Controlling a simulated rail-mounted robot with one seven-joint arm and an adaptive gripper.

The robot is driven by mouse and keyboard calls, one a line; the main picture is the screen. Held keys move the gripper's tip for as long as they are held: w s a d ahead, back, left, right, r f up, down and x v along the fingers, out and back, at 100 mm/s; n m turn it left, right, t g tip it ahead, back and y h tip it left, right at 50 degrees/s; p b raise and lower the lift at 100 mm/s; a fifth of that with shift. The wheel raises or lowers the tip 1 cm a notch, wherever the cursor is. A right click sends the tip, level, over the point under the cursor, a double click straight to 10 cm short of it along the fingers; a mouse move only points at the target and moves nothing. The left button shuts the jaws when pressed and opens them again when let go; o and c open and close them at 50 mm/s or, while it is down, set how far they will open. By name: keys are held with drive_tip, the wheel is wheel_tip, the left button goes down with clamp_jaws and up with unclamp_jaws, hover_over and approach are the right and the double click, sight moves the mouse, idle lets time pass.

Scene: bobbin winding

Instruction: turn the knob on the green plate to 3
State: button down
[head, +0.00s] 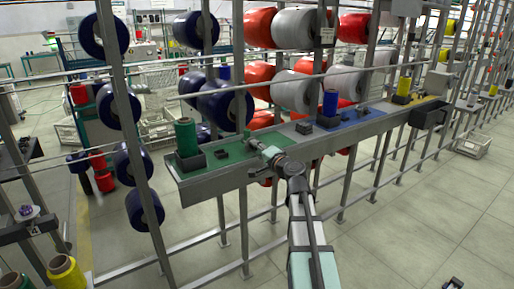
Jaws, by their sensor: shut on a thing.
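The green plate (230,161) lies on the left part of the grey shelf along the rack. My arm reaches in from the lower right, and my gripper (250,142) is low over the right part of the green plate. It is shut on the knob there. The gripper covers the knob, so its pointer and the numbers around it cannot be read in this view.
A green bobbin (186,138) stands in a dark holder at the plate's left. A small dark block (221,154) sits on the plate. To the right are a blue plate (347,127) with a blue bobbin (330,103) and a yellow bobbin (404,87). Rack posts stand close by.

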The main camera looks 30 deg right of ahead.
drive_tip(key=shift+m+p, duration=1.95)
drive_tip(key=shift+m, duration=2.35)
drive_tip(key=c, duration=0.8)
unclamp_jaws()
drive_tip(key=shift+c, duration=0.2)
drive_tip(key=s+d, duration=0.1)
drive_tip(key=s, duration=1.1)
drive_tip(key=shift+d, duration=0.3)
drive_tip(key=shift+w, duration=0.1)
